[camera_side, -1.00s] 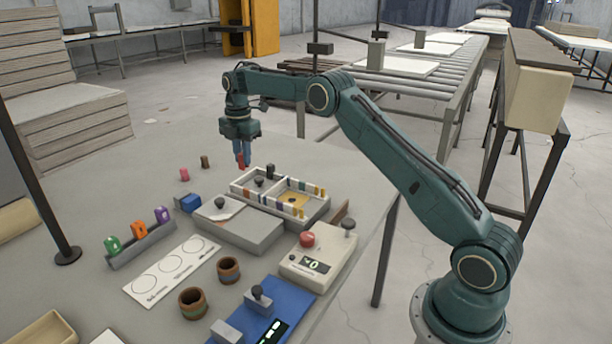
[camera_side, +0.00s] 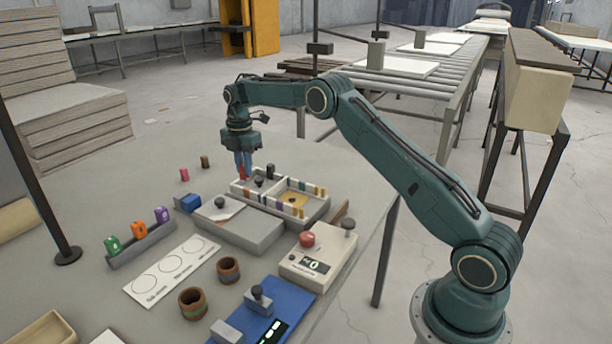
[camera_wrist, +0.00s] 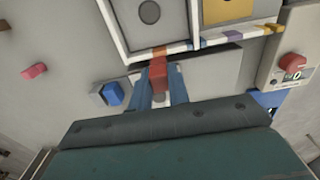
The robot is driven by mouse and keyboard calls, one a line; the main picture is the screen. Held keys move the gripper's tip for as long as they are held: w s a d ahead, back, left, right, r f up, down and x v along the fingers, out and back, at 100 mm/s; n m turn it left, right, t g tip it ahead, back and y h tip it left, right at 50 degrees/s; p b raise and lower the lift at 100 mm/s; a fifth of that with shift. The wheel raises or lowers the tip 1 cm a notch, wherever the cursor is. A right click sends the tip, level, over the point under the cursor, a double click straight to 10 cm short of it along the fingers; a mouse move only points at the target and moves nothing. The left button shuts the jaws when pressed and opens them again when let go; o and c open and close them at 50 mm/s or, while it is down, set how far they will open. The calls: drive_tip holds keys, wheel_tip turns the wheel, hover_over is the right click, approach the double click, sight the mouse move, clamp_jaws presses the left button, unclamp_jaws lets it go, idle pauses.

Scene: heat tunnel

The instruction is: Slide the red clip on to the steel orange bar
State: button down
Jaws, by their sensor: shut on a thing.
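My gripper (camera_side: 243,167) is shut on the red clip (camera_side: 242,173), over the near left edge of the white divided tray (camera_side: 313,213). In the wrist view the red clip (camera_wrist: 158,73) sits between the two blue fingers (camera_wrist: 159,82). The orange bar (camera_wrist: 160,52) lies on the tray's rim, directly in line with the clip's far end. The clip looks very close to the bar; I cannot tell if they touch or if the clip is around it.
A grey box (camera_side: 240,232) and a blue block (camera_side: 189,203) stand close by. A pink piece (camera_side: 184,174) is at left. A control box (camera_side: 318,255) with a red button stands at right.

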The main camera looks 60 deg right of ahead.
sight(247, 190)
drive_tip(key=shift+f, duration=1.25)
drive_tip(key=shift+f, duration=1.55)
idle(1.1)
drive_tip(key=c, duration=1.3)
unclamp_jaws()
drive_tip(key=shift+f, duration=0.1)
drive_tip(key=shift+o, duration=0.2)
wheel_tip(247, 190, up, 14)
drive_tip(key=shift+r, duration=0.1)
